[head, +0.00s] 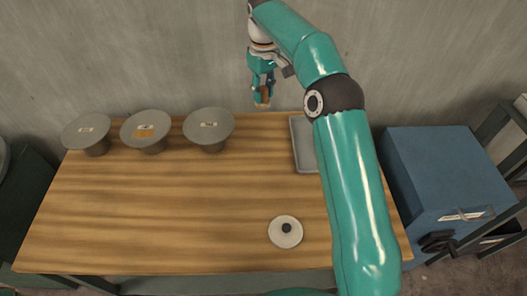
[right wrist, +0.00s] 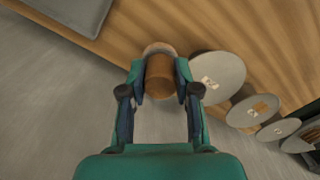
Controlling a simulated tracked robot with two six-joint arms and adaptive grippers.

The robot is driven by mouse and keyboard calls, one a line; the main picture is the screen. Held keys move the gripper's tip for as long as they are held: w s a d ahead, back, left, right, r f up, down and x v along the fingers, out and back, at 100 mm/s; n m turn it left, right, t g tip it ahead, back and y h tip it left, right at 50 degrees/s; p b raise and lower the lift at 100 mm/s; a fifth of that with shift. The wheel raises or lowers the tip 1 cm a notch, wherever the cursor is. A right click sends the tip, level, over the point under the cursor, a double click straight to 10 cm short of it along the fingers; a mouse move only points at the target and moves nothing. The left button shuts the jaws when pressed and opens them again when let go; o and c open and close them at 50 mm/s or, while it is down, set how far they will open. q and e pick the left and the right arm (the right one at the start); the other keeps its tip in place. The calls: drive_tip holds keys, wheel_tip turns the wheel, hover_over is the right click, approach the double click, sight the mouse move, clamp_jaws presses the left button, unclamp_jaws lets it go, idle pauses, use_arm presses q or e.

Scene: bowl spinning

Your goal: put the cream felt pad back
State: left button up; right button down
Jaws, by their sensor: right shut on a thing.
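My right gripper (head: 263,100) is shut on a small brown cylinder (right wrist: 160,75) with a paler, cream-tan end (right wrist: 158,48). This may be the cream felt pad on a wooden grip; I cannot tell for sure. In the head view it shows near the table's back edge, right of three grey round-topped stands, the left (head: 87,130), middle (head: 146,130) and right (head: 209,128). Each top carries a small label, the middle one orange. A cream round disc (head: 276,240) with a dark centre lies at the front of the table. My left gripper is not in view.
The wooden table (head: 170,220) is clear in the middle. A grey tray (head: 303,157) lies at its back right, partly behind my right arm. A blue cabinet (head: 440,180) stands to the right. A grey wall (head: 150,50) rises behind the table.

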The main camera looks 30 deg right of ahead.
drive_tip(key=shift+d, duration=0.25)
drive_tip(key=shift+s+f+b, duration=0.1)
drive_tip(key=shift+f+b, duration=0.2)
drive_tip(key=shift+f, duration=9.35)
drive_tip(key=shift+f, duration=0.1)
drive_tip(key=c, duration=0.8)
unclamp_jaws()
